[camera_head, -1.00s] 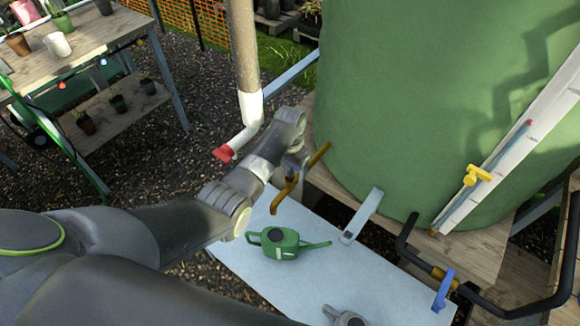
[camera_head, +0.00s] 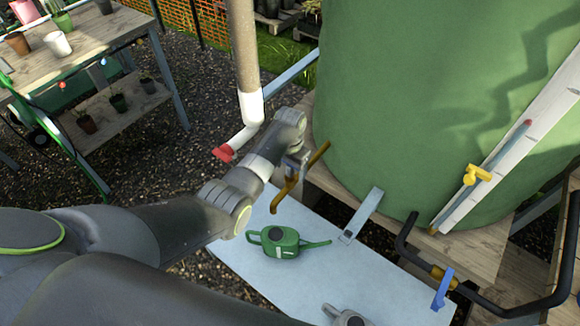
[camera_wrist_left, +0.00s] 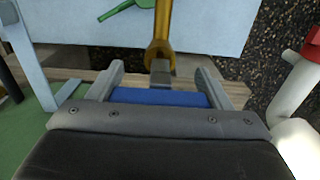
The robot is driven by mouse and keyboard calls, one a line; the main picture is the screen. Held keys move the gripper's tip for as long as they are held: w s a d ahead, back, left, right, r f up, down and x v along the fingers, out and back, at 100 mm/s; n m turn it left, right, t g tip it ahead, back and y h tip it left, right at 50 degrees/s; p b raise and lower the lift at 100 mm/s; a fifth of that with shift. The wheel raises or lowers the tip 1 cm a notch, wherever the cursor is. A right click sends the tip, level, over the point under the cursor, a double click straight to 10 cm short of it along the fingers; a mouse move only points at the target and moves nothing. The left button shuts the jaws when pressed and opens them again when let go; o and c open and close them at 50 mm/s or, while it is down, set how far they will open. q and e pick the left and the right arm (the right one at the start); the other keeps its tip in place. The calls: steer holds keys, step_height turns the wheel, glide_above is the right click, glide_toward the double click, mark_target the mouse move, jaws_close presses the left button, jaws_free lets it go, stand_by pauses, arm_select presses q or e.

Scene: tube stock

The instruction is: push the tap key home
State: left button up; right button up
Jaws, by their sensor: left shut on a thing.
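My left gripper (camera_wrist_left: 160,92) is shut on the tap key (camera_wrist_left: 160,98), whose blue handle lies crosswise between its grey fingers. The key's short grey end (camera_wrist_left: 161,72) points at the brass tap (camera_wrist_left: 160,50) and overlaps it in the left wrist view. I cannot tell how deep it sits on the tap. In the head view, the brass tap (camera_head: 287,190) sticks out beside the green tank (camera_head: 400,110). My left gripper (camera_head: 297,163) is right at it, and the key is mostly hidden there.
A white downpipe with a red end (camera_head: 223,153) stands close to my left wrist. A green watering can (camera_head: 279,243) stands on the pale board (camera_head: 330,270) below. A second tap with a blue lever (camera_head: 442,288) and black hose are at the right.

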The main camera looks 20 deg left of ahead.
arm_select(q)
steer(key=shift+f+b, duration=0.75)
steer(key=shift+f, duration=0.8)
stand_by(1.3)
stand_by(1.0)
steer(key=o, duration=1.1)
step_height(320, 180, up, 18)
steer(key=shift+f, duration=0.25)
